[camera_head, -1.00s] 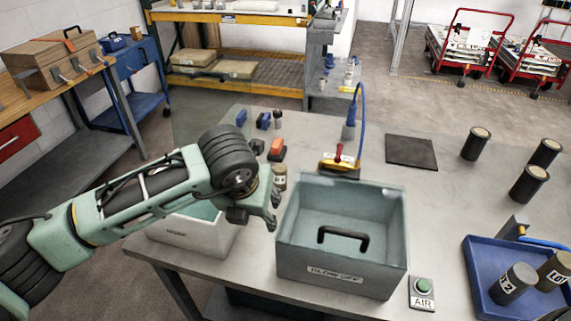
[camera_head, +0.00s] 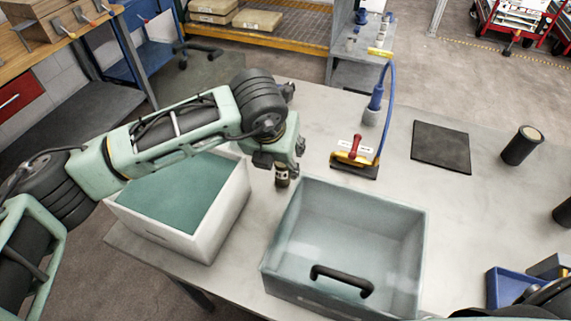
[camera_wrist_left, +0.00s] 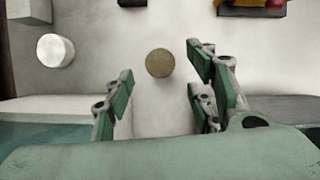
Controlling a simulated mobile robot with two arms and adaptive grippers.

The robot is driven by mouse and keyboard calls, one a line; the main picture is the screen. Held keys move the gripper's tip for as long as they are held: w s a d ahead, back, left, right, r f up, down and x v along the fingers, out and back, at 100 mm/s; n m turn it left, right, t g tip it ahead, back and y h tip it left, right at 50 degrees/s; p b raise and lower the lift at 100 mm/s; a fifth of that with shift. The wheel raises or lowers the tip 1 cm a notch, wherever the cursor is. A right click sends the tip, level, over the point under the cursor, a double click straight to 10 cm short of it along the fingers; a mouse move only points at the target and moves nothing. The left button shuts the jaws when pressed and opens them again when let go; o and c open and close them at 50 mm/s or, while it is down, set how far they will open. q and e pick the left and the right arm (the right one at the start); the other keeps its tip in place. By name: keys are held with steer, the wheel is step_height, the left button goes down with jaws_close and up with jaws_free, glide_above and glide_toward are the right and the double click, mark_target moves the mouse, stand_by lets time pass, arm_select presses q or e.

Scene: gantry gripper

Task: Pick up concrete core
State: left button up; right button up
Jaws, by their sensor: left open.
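A small brownish cylinder, seemingly the concrete core (camera_head: 282,179), stands on the grey table between the two bins, partly hidden by my left gripper. In the left wrist view its round tan top (camera_wrist_left: 159,63) shows between the open fingers, near the fingertips. My left gripper (camera_head: 279,160) is open and empty, above the core; in the left wrist view its green-padded fingers (camera_wrist_left: 157,88) stand apart on either side. Contact with the core is not visible. My right gripper is not in view.
A white bin with teal lining (camera_head: 232,207) and a grey handled bin (camera_head: 417,240) flank the near side. A white round object (camera_wrist_left: 55,50) stands left of the core.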

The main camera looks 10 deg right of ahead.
mark_target(282, 166)
arm_select(q)
steer(key=shift+p+x, duration=0.3)
steer(key=shift+x, duration=0.55)
steer(key=p+x, duration=0.1)
steer(key=x, duration=0.3)
steer(key=shift+w+f, duration=0.1)
steer(key=shift+f, duration=0.25)
steer(key=shift+w+d+f, duration=0.1)
steer(key=shift+f, duration=0.05)
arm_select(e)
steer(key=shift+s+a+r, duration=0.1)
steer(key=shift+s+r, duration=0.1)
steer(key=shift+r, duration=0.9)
arm_select(q)
steer(key=shift+c, duration=0.5)
jaws_close()
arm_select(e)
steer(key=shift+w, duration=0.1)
